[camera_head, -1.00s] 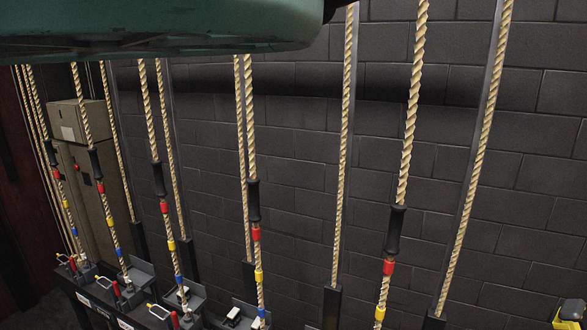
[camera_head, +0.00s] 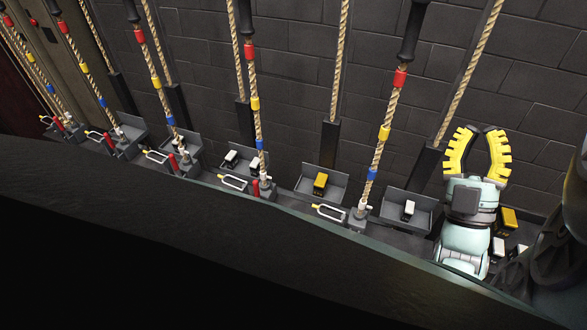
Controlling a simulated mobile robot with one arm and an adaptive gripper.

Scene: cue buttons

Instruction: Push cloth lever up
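A row of rope stations runs along the dark wall, each with a small lever at its foot. Red-handled levers (camera_head: 172,163) with yellow-tipped wire loops show at the left, and another red lever (camera_head: 255,187) stands near the middle. A wire loop (camera_head: 328,212) lies at the station right of it. No readable label tells which one is the cloth lever. My gripper (camera_head: 480,130), with yellow toothed fingers, points up at the right, in front of the wall. Its fingertips are apart with nothing between them. It is apart from the levers to its left.
Thick ropes (camera_head: 392,110) with red, yellow and blue bands rise from the stations. Grey trays hold small blocks, one of them yellow (camera_head: 320,181). A dark curved surface fills the lower foreground. Another yellow block (camera_head: 509,217) is beside my arm.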

